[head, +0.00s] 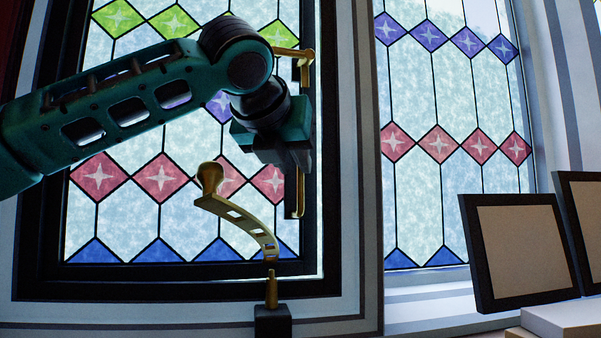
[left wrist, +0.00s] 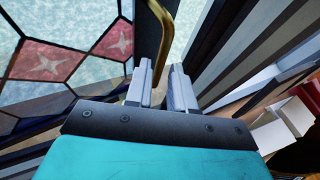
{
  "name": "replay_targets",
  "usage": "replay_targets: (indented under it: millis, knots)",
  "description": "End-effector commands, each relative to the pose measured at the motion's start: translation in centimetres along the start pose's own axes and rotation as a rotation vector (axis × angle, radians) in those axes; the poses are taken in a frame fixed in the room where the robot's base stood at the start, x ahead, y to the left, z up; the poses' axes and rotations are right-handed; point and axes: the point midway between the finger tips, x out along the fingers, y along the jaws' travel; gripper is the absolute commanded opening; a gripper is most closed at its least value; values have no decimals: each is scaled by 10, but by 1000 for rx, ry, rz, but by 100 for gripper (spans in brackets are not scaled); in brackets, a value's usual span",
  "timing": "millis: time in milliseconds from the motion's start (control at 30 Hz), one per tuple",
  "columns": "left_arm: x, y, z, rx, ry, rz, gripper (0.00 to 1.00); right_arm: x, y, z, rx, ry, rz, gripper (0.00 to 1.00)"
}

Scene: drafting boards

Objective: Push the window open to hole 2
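The left window (head: 170,280) is a dark-framed stained-glass sash that looks shut or nearly shut in its grey surround. A vertical brass handle (head: 302,70) is on its right side; the left wrist view shows it too (left wrist: 166,35). My left gripper (head: 298,165) is at the handle's middle. In the left wrist view its two fingers (left wrist: 162,88) sit close on either side of the handle. A curved brass stay with holes (head: 240,215) has a round knob at its upper left. Its lower right end is just above a brass peg (head: 272,288) on a dark block. My right gripper is out of view.
A second stained-glass window (head: 440,200) stands to the right, beyond a grey post (head: 352,150). Dark-framed boards (head: 525,250) lean at the far right, above pale blocks (head: 565,318). My left arm crosses the upper left of the window.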

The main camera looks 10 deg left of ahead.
Motion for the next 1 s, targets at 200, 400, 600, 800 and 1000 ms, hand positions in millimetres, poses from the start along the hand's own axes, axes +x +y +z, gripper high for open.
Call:
replay_targets:
  millis: [200, 400, 600, 800, 1000]
  knots:
    - [32, -1, 0, 0, 0, 0, 23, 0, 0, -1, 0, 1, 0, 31]
    - [43, 0, 0, 1, -1, 0, 23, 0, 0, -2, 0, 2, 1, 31]
    - [43, 0, 0, 1, -1, -1, 23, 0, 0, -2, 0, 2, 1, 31]
    - [43, 0, 0, 1, -1, 0, 8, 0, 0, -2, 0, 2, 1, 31]
    - [43, 0, 0, 1, -1, 0, 0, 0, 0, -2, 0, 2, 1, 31]
